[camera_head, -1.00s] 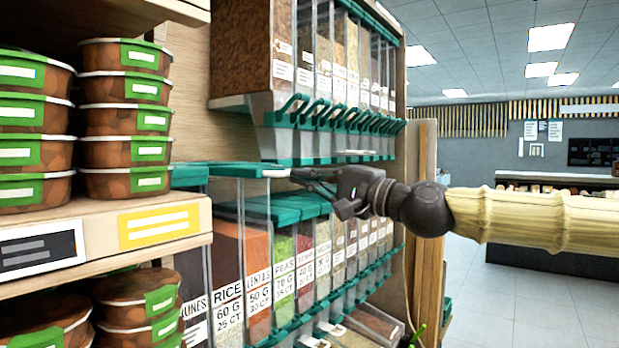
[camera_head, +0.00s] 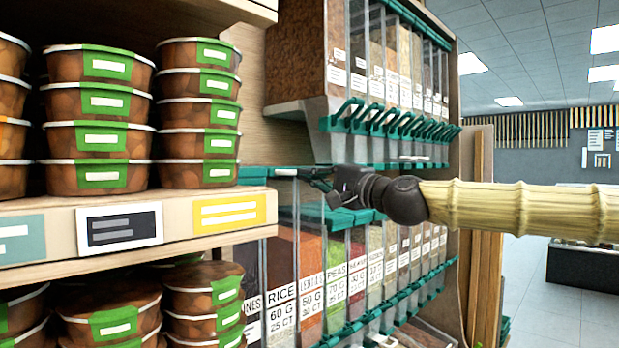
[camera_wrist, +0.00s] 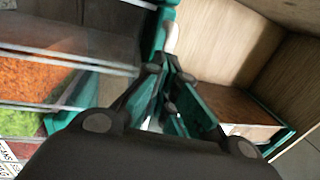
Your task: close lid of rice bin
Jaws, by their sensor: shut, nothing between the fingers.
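The rice bin (camera_head: 281,310) is a clear bin with a RICE label, in the lower row in the head view. A teal lid (camera_head: 262,172) with a pale handle (camera_head: 286,172) sits higher than the neighbouring lids, at the bin tops near the rice bin; its exact angle is hard to tell. My gripper (camera_head: 318,178) is shut and empty, just right of the pale handle. In the wrist view my fingers (camera_wrist: 163,80) are close to a teal edge and a pale handle (camera_wrist: 171,38); I cannot tell whether they touch. The arm hides part of the bin tops.
Upper dispensers with teal levers (camera_head: 400,120) overhang the bins. A shelf of stacked food tubs (camera_head: 100,110) stands at the left, its front edge close to the bins. More bins with teal lids (camera_head: 350,216) run to the right. The aisle at right is open floor.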

